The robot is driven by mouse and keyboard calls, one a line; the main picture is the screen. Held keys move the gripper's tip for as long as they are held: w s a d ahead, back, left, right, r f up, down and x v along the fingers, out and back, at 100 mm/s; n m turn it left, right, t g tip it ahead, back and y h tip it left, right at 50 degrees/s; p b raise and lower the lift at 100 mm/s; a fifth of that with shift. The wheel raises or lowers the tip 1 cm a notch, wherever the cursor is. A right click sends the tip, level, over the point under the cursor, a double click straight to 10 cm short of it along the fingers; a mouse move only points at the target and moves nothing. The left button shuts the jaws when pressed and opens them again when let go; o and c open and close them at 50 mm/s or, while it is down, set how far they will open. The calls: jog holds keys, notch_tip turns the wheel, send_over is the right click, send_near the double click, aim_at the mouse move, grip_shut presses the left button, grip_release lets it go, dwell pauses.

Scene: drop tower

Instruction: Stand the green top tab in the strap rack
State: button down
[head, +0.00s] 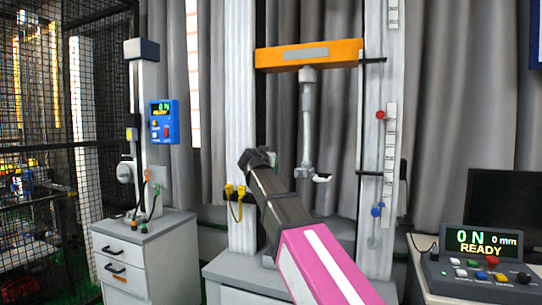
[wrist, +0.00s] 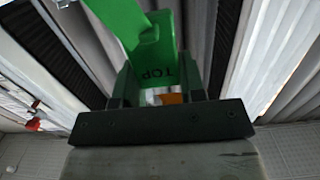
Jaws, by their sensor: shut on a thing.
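In the wrist view, my gripper (wrist: 160,92) is shut on a green tab (wrist: 127,25) marked "TOP". The tab reaches up past the fingers and out of the top of the picture. In the head view, my gripper (head: 259,158) is in front of the drop tower, left of its grey hanging rod. The tab cannot be made out there. A small dark bracket with yellow-ended straps (head: 235,190) is on the tower's left column, just left of my gripper; I cannot tell whether it is the strap rack.
The tower has an orange crosshead (head: 308,54) above my gripper. A grey-topped cabinet (head: 145,232) at left bears a post and thin cables with green and orange ends. A console (head: 480,259) reading "READY" stands at right. A black mesh fence (head: 40,120) is at far left.

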jog(key=shift+w+a+f, duration=0.15)
jog(key=shift+w+f, duration=1.15)
jog(key=shift+f, duration=1.1)
jog(key=shift+w+a+f, duration=0.2)
jog(key=shift+w+f, duration=1.05)
jog(key=shift+f, duration=1.2)
jog(key=shift+w+a+f, duration=0.15)
jog(key=shift+w+f, duration=1.15)
jog(key=shift+f, duration=1.1)
jog(key=c, duration=0.6)
grip_release()
